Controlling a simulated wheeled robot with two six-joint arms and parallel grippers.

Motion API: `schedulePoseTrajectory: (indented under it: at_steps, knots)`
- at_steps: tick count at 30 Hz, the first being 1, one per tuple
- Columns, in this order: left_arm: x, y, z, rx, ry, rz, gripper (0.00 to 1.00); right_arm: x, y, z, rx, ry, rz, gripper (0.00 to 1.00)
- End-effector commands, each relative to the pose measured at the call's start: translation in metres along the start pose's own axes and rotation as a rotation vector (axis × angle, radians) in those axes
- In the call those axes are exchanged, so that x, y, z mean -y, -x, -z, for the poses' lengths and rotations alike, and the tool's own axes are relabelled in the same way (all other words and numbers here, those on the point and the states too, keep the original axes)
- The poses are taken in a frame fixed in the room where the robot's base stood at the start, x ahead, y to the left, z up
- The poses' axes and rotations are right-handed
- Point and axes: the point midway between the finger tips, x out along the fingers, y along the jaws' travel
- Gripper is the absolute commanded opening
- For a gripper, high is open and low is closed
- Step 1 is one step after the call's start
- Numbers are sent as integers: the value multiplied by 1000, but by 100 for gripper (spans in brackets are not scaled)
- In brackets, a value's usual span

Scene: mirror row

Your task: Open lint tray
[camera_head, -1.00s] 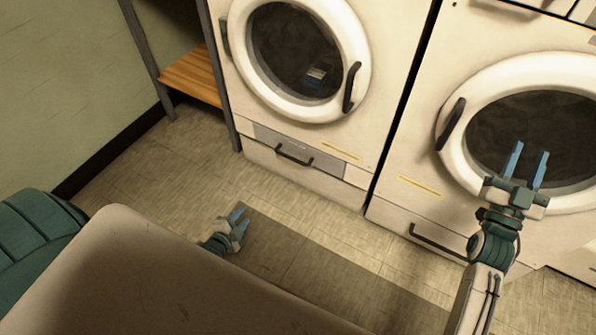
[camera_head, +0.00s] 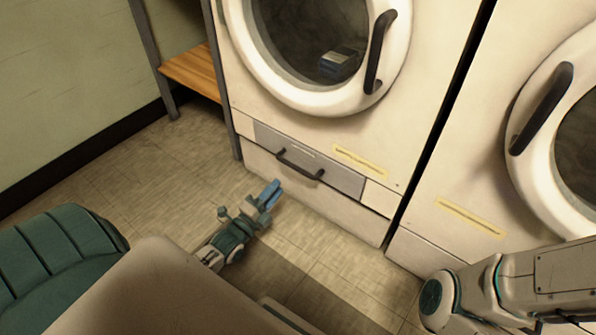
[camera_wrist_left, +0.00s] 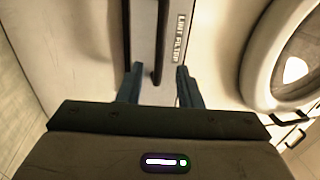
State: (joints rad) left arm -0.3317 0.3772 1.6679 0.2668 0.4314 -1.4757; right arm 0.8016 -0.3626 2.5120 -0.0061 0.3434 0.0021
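The lint tray (camera_head: 340,178) is a grey panel low on the left machine's front, and it sits flush and shut. Its dark bar handle (camera_head: 300,165) also shows in the left wrist view (camera_wrist_left: 161,40), where the tray's label strip reads like "lint filter". My left gripper (camera_head: 271,192) is in front of and a little below the handle in the head view, apart from it. In the left wrist view its two fingers (camera_wrist_left: 159,80) are spread, with the handle lined up between them. My right gripper is out of view; only its arm shows at the lower right.
The left machine's round door (camera_head: 395,85) is shut above the tray, with a small box (camera_head: 342,63) seen through its glass. A second machine (camera_head: 445,165) stands to the right. A wooden shelf (camera_head: 192,72) is at the left. The tiled floor (camera_head: 150,175) before the machines is clear.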

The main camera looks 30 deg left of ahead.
Motion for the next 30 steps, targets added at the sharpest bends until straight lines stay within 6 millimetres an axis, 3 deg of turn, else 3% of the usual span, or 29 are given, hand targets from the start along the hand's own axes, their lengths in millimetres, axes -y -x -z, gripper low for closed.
schedulePoseTrajectory:
  at_steps: [9, 15, 21, 29, 30]
  knots:
    - [-5, -59, 0, 0, 0, 5, 32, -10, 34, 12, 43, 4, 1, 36]
    - [-3, -87, 0, 0, 1, 3, 32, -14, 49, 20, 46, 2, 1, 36]
    - [-1, -98, 0, 0, 2, 0, 32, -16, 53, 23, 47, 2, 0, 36]
    - [0, -99, 0, 1, 2, -1, 32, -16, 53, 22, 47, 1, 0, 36]
    - [0, -99, 0, 1, 2, -1, 28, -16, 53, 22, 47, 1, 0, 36]
